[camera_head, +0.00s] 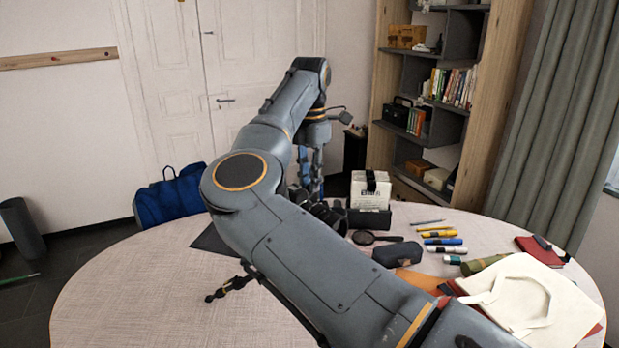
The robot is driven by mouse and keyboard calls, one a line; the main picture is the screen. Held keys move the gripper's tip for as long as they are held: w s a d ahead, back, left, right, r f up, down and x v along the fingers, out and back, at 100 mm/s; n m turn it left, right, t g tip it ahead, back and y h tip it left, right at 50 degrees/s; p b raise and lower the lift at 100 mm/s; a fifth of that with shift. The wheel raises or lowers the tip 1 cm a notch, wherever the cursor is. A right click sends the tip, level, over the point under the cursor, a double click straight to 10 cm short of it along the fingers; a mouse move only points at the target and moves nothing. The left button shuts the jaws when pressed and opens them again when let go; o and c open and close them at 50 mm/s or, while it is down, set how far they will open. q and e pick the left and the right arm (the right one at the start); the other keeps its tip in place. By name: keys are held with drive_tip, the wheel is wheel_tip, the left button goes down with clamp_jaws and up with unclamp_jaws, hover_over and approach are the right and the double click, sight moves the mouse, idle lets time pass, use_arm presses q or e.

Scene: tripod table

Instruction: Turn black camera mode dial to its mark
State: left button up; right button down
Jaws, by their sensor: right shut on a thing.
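The black camera (328,216) is on the round table, mostly behind my right arm; only part of its dark body shows. My right gripper (306,188) points down at the camera's top from above, partly covered by my own arm. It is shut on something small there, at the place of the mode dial. The dial and its mark are too small and hidden to make out, so I cannot tell how the dial is turned. My left gripper is not in view.
A black jointed thing, perhaps a small tripod (229,288), lies at the table's front left. A magnifying glass (365,238), a dark case (397,254), pens (442,241) and a cream bag (530,300) lie right. A white box (370,190) stands behind.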

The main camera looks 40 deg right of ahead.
drive_tip(key=n, duration=0.5)
drive_tip(key=shift+b, duration=0.35)
drive_tip(key=c, duration=1.3)
unclamp_jaws()
